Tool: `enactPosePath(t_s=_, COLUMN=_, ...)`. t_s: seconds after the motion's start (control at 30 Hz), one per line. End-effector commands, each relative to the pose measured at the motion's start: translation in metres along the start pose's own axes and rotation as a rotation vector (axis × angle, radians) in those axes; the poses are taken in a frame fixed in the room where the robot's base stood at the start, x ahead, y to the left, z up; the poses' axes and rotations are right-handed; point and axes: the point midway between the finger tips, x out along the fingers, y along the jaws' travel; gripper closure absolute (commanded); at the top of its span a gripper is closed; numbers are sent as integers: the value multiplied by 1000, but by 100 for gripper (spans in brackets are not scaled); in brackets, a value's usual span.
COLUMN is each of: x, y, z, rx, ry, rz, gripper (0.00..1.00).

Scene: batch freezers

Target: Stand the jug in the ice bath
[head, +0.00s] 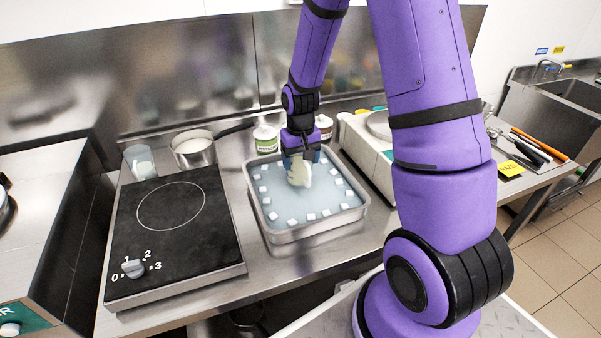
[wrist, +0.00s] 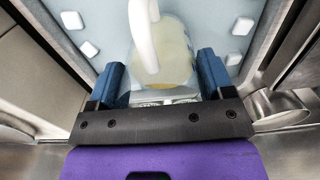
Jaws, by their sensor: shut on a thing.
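The jug (head: 299,173) is pale and cream-coloured, with a white handle, and sits below my gripper (head: 302,160) over the ice bath. The ice bath is a steel tray (head: 303,233) of pale blue water with white ice cubes around its sides. In the wrist view the jug (wrist: 172,62) is between the two blue fingers of my gripper (wrist: 163,75), which is shut on it. The jug looks upright and inside the tray's outline. I cannot tell whether its base touches the tray floor.
Left of the tray is a black hob (head: 185,240) with a knob. Behind it stand a clear beaker (head: 139,160) and a saucepan (head: 193,150). A labelled tub (head: 265,137) is behind the tray. A white scale-like box (head: 370,155) stands close on the right.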

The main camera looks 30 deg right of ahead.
Motion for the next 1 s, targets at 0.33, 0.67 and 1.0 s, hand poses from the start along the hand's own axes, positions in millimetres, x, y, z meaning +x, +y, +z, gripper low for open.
enactPosePath(t_s=0.33, x=38, y=0, z=0, rx=-1, ry=-2, rz=0, gripper=58)
enactPosePath(t_s=0.67, x=42, y=0, z=0, rx=0, ry=1, rz=0, gripper=58)
enactPosePath(t_s=1.0, x=44, y=0, z=0, rx=0, ry=0, rz=0, gripper=0)
